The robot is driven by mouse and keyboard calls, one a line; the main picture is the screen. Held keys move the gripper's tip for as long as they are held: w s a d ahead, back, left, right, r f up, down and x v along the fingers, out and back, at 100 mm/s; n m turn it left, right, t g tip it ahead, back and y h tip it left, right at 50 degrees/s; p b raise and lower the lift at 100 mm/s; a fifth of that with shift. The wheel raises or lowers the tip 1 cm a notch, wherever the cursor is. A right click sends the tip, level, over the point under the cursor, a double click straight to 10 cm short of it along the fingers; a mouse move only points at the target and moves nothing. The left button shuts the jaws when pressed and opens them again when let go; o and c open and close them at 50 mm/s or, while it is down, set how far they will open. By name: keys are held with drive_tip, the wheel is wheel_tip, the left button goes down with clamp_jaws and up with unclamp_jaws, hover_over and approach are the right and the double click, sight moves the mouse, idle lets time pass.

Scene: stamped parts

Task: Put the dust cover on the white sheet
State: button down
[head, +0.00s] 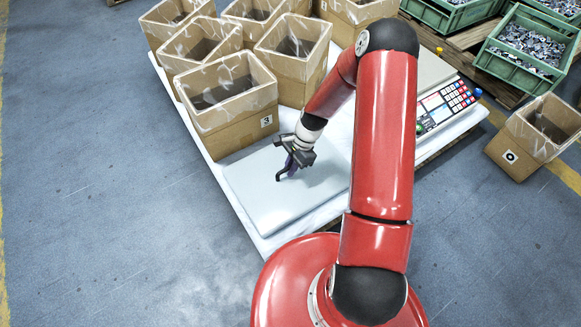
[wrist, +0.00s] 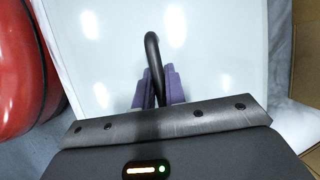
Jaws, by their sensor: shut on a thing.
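The dust cover (head: 255,193) is a flat, pale grey slab with a black curved handle, over the front part of the white sheet (head: 300,230). My gripper (head: 290,165) is at the handle, above the middle of the cover. In the wrist view the purple fingers of my gripper (wrist: 155,90) are shut on the black handle (wrist: 153,55), and the pale cover (wrist: 100,45) fills most of the picture. The sheet shows as white cloth (wrist: 293,118) at the right there. I cannot tell whether the cover rests on the sheet or hangs just above it.
Several open cardboard boxes (head: 232,105) stand behind the cover. A scale with a keypad (head: 445,103) is at the right, behind my arm. A lone box (head: 530,138) stands on the floor at the right, below green crates of parts (head: 525,52). The floor at left is clear.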

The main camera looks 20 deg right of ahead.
drive_tip(key=c, duration=1.5)
unclamp_jaws()
drive_tip(key=shift+o, duration=0.2)
drive_tip(key=shift+r, duration=0.1)
